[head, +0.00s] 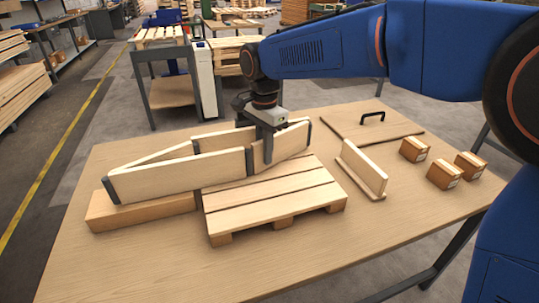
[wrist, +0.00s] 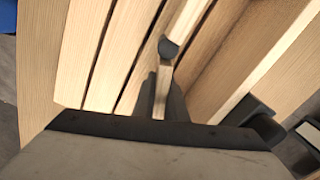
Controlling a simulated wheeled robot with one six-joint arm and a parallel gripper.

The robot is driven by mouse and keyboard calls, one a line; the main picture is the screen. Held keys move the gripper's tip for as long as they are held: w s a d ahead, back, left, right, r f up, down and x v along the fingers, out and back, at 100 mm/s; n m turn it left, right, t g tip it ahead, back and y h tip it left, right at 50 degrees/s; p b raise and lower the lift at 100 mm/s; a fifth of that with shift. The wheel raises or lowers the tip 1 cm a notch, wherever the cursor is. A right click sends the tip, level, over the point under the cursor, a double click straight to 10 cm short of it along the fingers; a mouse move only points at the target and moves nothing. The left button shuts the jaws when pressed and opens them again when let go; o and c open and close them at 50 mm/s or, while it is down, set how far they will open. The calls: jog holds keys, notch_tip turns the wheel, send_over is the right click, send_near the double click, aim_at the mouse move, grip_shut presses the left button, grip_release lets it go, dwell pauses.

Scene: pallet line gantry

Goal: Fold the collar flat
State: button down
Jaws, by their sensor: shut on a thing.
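The collar (head: 180,178) is a ring of pale wooden boards joined by dark hinges, standing on edge and partly collapsed into a long, narrow shape. Its right part stands over the slatted pallet (head: 275,192); its left part is over a wooden beam (head: 140,211). My gripper (head: 268,152) points down at the collar's right end and is shut on the short front board just right of a hinge. In the wrist view my gripper (wrist: 163,100) has the board's edge between its fingers, close to a dark hinge of the collar (wrist: 187,28). The fingers hide part of the board.
An upright wooden piece on a flat base (head: 362,170) stands right of the pallet. A flat panel with a black handle (head: 372,119) lies at the back right. Several small cardboard boxes (head: 445,174) sit at the right. The table (head: 130,262) is clear along its front.

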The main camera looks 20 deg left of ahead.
jog(key=shift+w+a+r, duration=0.1)
jog(key=shift+w, duration=0.05)
jog(key=c, duration=1.8)
grip_release()
notch_tip(320, 180, up, 17)
jog(key=shift+r, duration=0.1)
